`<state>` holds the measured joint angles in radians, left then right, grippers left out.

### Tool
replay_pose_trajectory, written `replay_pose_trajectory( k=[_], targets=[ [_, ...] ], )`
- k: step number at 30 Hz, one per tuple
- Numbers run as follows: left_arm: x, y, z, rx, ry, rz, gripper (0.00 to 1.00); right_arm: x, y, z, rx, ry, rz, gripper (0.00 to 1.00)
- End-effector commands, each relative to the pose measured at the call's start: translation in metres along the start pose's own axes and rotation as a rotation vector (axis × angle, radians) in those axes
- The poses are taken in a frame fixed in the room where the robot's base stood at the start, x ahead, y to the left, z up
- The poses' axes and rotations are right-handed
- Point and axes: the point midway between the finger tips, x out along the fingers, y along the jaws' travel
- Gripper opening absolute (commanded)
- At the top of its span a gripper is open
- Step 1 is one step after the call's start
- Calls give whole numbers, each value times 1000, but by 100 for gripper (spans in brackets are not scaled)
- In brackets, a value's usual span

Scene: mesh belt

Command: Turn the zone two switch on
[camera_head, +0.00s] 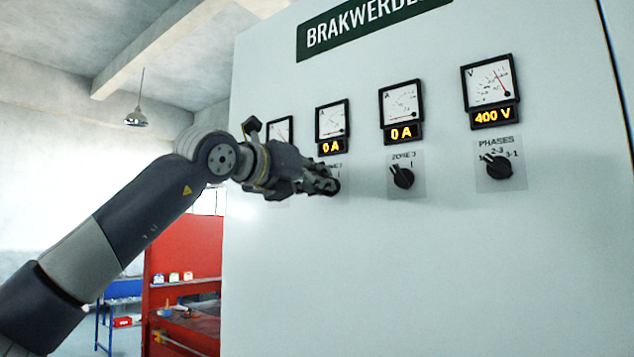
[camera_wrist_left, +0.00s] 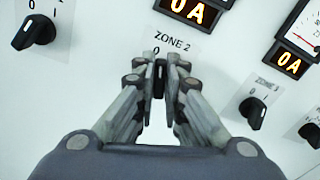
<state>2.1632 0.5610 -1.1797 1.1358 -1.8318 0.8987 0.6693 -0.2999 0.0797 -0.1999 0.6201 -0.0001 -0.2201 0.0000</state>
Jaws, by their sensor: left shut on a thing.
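The zone two switch (camera_wrist_left: 160,78) is a black rotary knob under a "ZONE 2" label (camera_wrist_left: 172,38) with a 0 mark at its upper left. My left gripper (camera_wrist_left: 161,92) is shut on this knob, with one finger on each side. The fingers hide much of the knob and the right part of its label. In the head view my left gripper (camera_head: 322,184) reaches the panel from the left and covers most of the knob. The knob looks roughly upright in the wrist view; its exact setting is hard to tell. My right gripper is not in view.
The pale cabinet front (camera_head: 420,270) carries a zone 3 knob (camera_head: 403,177), a phases knob (camera_head: 497,167) and several meters. The zone 2 display (camera_head: 331,147) reads 0 A; the voltage display (camera_head: 492,116) reads 400 V. Another knob (camera_wrist_left: 36,32) is left of zone two.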

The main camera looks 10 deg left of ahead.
Motion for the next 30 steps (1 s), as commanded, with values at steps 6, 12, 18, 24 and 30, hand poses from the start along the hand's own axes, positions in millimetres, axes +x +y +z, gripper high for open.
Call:
replay_pose_trajectory(
  k=[6,12,18,24,30],
  targets=[
    [0,-2,-1,198,1,0,0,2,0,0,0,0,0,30],
    [0,-3,-1,388,1,0,0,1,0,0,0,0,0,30],
    [0,-5,-1,565,1,-1,0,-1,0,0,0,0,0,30],
    [0,-6,-2,706,0,0,0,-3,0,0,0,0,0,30],
    [0,-6,-2,799,1,0,0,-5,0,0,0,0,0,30]
  ],
)
